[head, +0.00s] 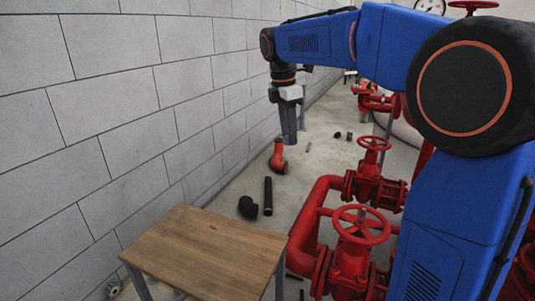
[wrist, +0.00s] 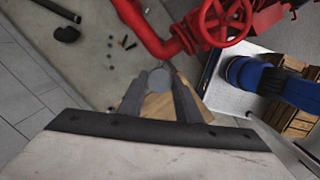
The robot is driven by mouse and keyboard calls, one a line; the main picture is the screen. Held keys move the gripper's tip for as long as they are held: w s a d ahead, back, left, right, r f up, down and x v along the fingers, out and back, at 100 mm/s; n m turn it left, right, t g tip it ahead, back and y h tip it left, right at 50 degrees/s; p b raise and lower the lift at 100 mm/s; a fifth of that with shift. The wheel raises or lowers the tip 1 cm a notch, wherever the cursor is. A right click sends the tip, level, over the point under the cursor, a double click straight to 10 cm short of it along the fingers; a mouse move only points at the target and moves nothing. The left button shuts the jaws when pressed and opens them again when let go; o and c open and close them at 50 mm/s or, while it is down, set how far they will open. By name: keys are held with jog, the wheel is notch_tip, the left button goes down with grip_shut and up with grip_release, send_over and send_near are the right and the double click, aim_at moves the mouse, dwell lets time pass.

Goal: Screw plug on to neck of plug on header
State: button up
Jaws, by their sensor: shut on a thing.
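My gripper (head: 289,138) hangs pointing down in the head view, in front of the block wall and above the floor. In the wrist view my gripper (wrist: 161,88) has its two grey fingers closed on a round grey plug (wrist: 160,77); one flat face of the plug shows. In the head view the plug cannot be made out between the fingers. Red header piping (head: 322,205) stands to the right of and below my gripper; it also shows in the wrist view (wrist: 142,28), apart from the plug. I cannot make out the neck.
A wooden table (head: 205,245) stands at the front. A red elbow (head: 278,158), a black pipe (head: 267,195) and a black elbow (head: 248,207) lie on the floor. Red handwheel valves (head: 360,225) stand at the right. The wall (head: 110,110) runs along the left.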

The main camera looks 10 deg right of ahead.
jog(key=s+d+r, duration=0.4)
jog(key=d+r, duration=0.4)
jog(key=d, duration=0.2)
jog(key=s+d+r, duration=0.5)
jog(key=d+r, duration=0.4)
jog(key=d, duration=0.2)
jog(key=s+d+r, duration=0.5)
jog(key=d+r, duration=0.3)
jog(key=d, duration=0.3)
jog(key=shift+s+r, duration=0.2)
jog(key=shift+r, duration=0.2)
jog(key=shift+a+f, duration=0.1)
jog(key=shift+f, duration=0.05)
jog(key=shift+f, duration=0.75)
jog(key=shift+f, duration=1.35)
